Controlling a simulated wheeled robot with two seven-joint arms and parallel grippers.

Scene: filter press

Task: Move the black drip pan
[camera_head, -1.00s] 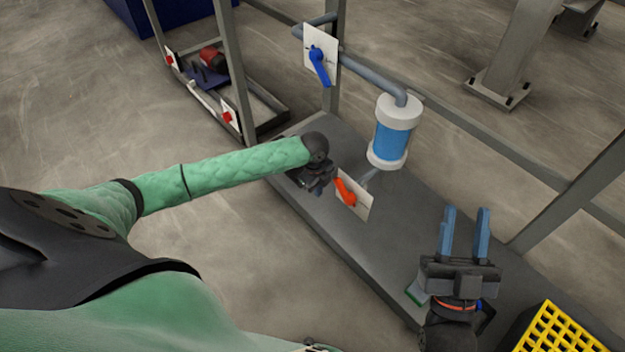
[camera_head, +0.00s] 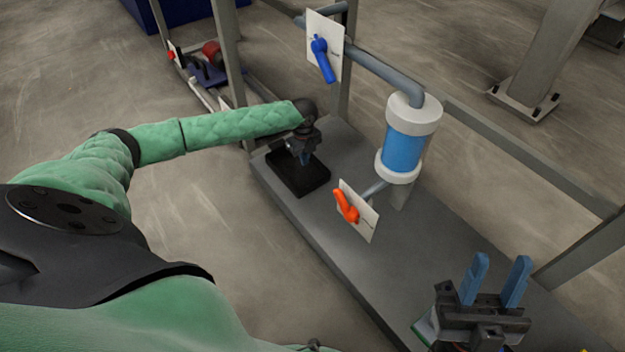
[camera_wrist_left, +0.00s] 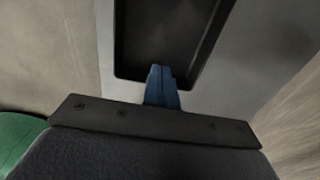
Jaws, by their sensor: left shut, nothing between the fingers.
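The black drip pan (camera_head: 312,182) is a shallow rectangular tray lying on the grey platform, near its far left end. In the left wrist view the pan's dark inside (camera_wrist_left: 172,35) and near rim show ahead of the fingers. My left gripper (camera_head: 303,159) is above the pan, with its blue fingers pointing down. The fingers (camera_wrist_left: 162,72) are together with nothing between them and overlap the near rim in the picture; I cannot tell if they touch it. My right gripper (camera_head: 496,280) is at the lower right, its two blue fingers apart and empty.
An orange-handled valve plate (camera_head: 358,212) stands right of the pan. A blue-and-white cylinder (camera_head: 405,140) with grey pipes and a blue-handled valve (camera_head: 323,48) are behind. A frame post (camera_head: 229,70) rises left of the platform (camera_head: 420,250), whose middle is bare.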

